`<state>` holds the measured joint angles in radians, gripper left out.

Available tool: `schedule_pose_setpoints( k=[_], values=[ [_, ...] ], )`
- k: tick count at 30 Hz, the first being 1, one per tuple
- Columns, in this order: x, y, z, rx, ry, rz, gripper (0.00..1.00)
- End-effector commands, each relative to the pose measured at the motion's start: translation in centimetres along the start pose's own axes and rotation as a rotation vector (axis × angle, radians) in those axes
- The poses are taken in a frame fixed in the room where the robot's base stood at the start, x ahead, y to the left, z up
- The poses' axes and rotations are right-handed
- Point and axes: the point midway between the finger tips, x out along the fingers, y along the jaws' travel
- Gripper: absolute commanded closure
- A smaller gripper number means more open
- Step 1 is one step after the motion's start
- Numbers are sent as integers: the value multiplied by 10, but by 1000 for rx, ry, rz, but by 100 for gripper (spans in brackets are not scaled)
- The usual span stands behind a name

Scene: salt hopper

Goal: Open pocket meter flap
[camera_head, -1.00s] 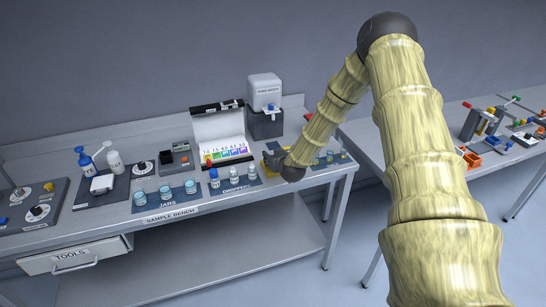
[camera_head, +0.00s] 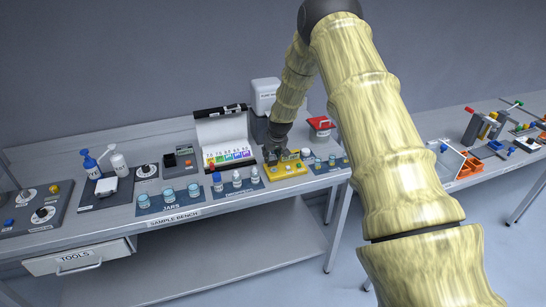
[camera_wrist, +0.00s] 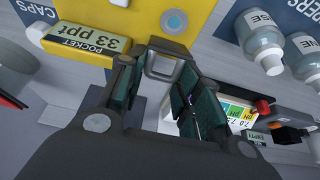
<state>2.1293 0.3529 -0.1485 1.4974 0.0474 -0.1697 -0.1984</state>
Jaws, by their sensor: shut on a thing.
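The yellow pocket meter (camera_head: 287,170) sits on the bench just right of the dropper bottles. In the wrist view its yellow face (camera_wrist: 205,18) fills the top, with a round grey-blue button and a readout block (camera_wrist: 88,42) marked "POCKET 33 ppt". My gripper (camera_head: 275,148) is low at the meter's back left side. In the wrist view my gripper (camera_wrist: 155,88) has its fingers close around a small grey-framed flap (camera_wrist: 164,64) at the meter's edge. The fingers hide part of it, so I cannot tell how far it is tilted.
Dropper bottles (camera_head: 237,179) stand close left of the meter, and jars (camera_head: 168,195) farther left. A colour chart case (camera_head: 225,140) and a white-topped unit (camera_head: 265,95) stand behind. A red-topped box (camera_head: 320,124) is behind right. Small items on a blue mat stand right of the meter.

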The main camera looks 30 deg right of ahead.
Motion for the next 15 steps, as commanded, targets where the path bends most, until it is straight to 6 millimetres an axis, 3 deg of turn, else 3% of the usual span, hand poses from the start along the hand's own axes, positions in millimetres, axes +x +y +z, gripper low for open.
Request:
schedule_pose_setpoints(
  k=[15],
  values=[
    [11,1,-12,-1,-258,2,90]
  ],
)
